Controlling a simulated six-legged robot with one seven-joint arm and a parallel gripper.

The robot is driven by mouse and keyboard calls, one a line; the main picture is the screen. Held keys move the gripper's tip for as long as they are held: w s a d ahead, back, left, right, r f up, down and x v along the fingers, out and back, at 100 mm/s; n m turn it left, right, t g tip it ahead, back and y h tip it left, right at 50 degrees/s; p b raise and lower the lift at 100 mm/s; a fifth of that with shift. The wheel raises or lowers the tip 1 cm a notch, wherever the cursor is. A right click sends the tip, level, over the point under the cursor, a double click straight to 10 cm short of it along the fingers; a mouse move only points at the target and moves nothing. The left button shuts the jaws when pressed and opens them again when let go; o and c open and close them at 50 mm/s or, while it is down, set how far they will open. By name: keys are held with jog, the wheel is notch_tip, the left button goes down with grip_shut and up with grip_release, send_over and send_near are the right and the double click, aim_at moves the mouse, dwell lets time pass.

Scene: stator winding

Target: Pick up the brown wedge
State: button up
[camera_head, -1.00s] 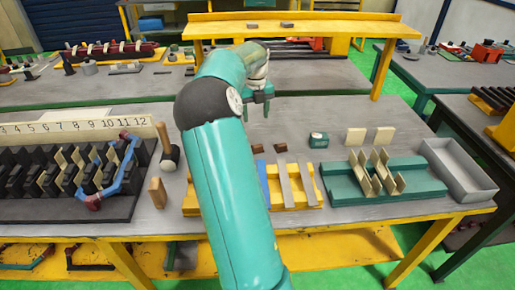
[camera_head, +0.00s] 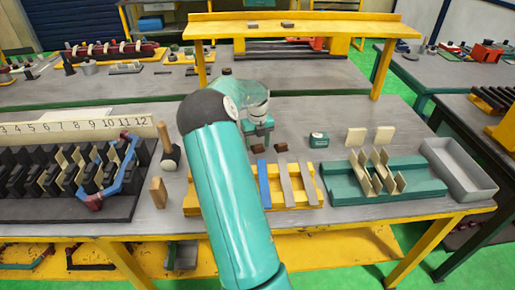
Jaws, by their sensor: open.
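Two small dark brown wedges lie on the grey table behind the yellow rack: a left wedge (camera_head: 257,149) and a right wedge (camera_head: 281,148). My gripper (camera_head: 260,139) is open, pointing down just above and behind the left wedge, with the right wedge a little to its right. I cannot tell whether the fingers touch anything. My own arm covers part of the table to the left of the wedges.
A yellow rack (camera_head: 305,200) holds blue and grey strips in front of the wedges. A small green box (camera_head: 318,140) stands to the right. A green fixture (camera_head: 420,180) and grey tray (camera_head: 480,182) lie farther right. A mallet (camera_head: 167,150), tan block (camera_head: 158,192) and slotted stator (camera_head: 60,212) are left.

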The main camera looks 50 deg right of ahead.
jog(key=shift+f, duration=0.1)
jog(key=c, duration=0.8)
jog(key=shift+c, duration=0.2)
